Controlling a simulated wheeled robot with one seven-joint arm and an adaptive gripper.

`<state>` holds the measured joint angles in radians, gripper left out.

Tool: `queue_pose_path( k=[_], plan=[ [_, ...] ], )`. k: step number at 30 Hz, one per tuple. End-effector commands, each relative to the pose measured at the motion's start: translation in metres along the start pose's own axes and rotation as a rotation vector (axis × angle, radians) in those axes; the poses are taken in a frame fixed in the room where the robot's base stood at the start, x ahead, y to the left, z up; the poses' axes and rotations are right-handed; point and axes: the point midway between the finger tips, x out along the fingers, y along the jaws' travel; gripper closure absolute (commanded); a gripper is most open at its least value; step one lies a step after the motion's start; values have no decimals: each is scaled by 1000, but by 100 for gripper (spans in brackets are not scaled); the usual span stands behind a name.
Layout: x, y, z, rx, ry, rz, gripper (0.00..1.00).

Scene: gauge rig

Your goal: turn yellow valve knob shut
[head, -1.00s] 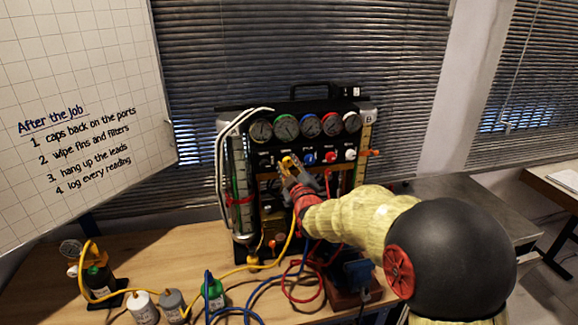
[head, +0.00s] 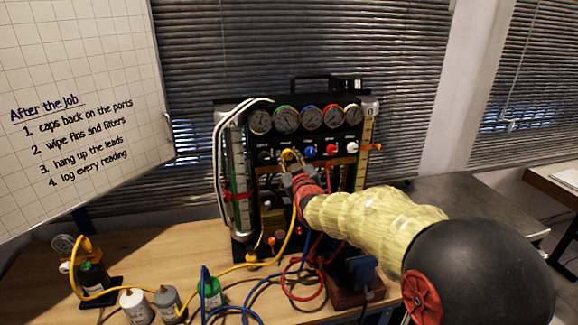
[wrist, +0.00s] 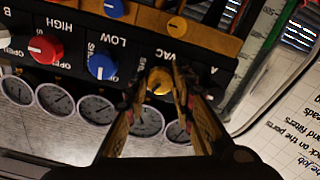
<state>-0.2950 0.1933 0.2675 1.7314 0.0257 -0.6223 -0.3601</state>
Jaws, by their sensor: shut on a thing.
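The yellow valve knob (wrist: 160,82) is on the black gauge panel, under the label VAC in the wrist view. It also shows in the head view (head: 287,154) at the tip of my arm. My gripper (wrist: 163,78) is shut on the knob, with one finger on each side of it. In the head view my gripper (head: 295,168) meets the panel from the front. The fingers hide part of the knob and some of the panel lettering.
A blue knob (wrist: 102,66) and a red knob (wrist: 45,48) sit beside the yellow one. A row of round gauges (head: 310,119) runs above the knobs. Yellow, blue and red hoses (head: 300,285) and several bottles (head: 166,302) are on the wooden bench below.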

Motion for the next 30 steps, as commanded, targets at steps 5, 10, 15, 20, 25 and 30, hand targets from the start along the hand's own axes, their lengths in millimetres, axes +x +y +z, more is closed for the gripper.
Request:
queue_pose_path(
  k=[5,10,15,20,25,30],
  plan=[
    [0,-2,4,166,0,-1,100],
    [0,-2,4,327,-1,-1,100],
    [0,-2,4,489,-1,-1,100],
    [0,-2,4,641,-2,-1,100],
    [0,-2,3,795,-2,0,100],
    [0,-2,3,928,-3,0,100]
  ],
)
